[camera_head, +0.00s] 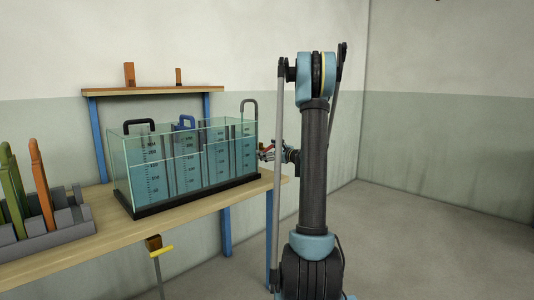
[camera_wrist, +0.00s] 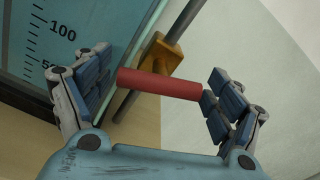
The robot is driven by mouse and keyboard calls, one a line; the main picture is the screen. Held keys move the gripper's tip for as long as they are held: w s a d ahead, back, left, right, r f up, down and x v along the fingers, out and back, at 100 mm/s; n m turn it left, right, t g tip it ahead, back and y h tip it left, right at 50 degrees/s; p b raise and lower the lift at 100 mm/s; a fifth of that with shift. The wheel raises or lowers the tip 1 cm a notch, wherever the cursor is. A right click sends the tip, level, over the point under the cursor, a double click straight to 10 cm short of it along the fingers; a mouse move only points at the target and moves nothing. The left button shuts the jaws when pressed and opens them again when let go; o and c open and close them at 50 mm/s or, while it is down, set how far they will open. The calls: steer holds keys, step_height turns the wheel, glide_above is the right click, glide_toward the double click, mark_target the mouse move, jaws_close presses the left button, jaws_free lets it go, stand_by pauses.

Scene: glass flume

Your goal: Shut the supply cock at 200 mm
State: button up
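The glass flume (camera_head: 190,190) stands on the table, divided into bays holding bluish water at differing levels, with printed scales. A grey hooked pipe (camera_head: 249,103) rises at its right end. In the wrist view the supply cock has a brass body (camera_wrist: 158,52) on a grey pipe (camera_wrist: 186,18) and a red bar handle (camera_wrist: 160,83). The handle lies crosswise in the picture. My gripper (camera_wrist: 165,92) is open, its fingers at either end of the handle; I cannot tell whether they touch it. In the head view my gripper (camera_head: 268,152) is small beside the flume's right end.
A yellow-handled cock (camera_head: 161,250) hangs below the table's front edge. A grey rack (camera_head: 45,236) with green and orange plates stands at left. A shelf (camera_head: 150,90) stands behind the flume. The floor (camera_head: 430,230) at right is clear.

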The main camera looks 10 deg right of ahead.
steer(key=c, duration=0.9)
steer(key=shift+m, duration=2.1)
steer(key=shift+d, duration=0.1)
steer(key=o, duration=1.1)
